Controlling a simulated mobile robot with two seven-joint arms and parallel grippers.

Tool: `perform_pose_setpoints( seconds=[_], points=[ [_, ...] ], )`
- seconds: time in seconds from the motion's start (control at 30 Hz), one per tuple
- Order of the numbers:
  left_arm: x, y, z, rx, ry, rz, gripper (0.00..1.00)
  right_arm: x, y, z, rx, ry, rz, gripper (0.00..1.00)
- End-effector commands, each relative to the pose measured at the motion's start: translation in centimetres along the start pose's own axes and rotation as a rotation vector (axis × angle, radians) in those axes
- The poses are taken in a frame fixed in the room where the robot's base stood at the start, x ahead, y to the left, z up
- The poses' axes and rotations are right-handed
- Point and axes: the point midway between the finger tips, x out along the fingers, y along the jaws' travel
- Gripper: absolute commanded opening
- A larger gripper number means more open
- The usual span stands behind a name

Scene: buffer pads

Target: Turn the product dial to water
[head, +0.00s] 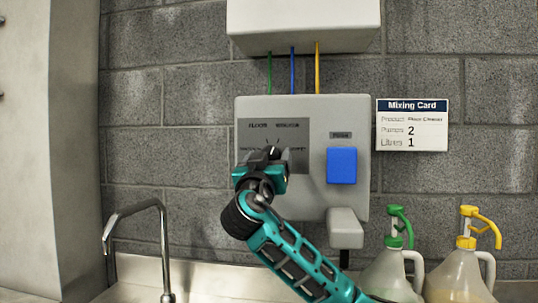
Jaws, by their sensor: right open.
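A light grey dispenser box (352,108) is fixed to the block wall. On its left half is a dark grey dial panel (297,155) with small labels, one seeming to read "FLOOR"; I cannot make out which one says water. My right gripper (272,155) is open in front of the panel, over the place of the dial. It hides most or all of the dial, so its setting cannot be read, nor whether the fingers touch it. My right arm, teal and black, reaches up from the lower right. My left gripper is not in view.
A blue push button (342,165) sits right of the panel, above a grey spout (345,228). Green- and yellow-topped jugs (398,265) (470,262) stand lower right. A metal tap (163,250) is lower left. A mixing card (412,125) hangs at right.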

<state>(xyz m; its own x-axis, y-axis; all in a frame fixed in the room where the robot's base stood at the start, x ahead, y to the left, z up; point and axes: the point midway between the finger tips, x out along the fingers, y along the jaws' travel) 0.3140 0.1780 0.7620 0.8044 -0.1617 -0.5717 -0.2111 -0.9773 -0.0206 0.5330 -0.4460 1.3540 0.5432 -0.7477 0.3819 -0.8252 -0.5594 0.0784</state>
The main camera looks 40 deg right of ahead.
Motion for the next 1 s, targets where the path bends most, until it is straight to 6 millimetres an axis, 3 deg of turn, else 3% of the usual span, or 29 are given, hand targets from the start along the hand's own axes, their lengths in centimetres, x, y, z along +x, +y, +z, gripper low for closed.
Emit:
perform_pose_setpoints(
  seconds=[0.33,0.9,1.0],
  points=[
    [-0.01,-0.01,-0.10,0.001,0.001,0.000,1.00,0.33,-0.01,0.05,0.000,-0.001,-0.001,0.72],
    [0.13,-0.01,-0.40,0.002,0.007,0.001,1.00,0.31,0.01,0.05,0.000,-0.001,0.000,0.18],
    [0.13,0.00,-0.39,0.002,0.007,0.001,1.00,0.30,0.01,0.06,-0.002,-0.001,-0.001,0.18]
  ],
)
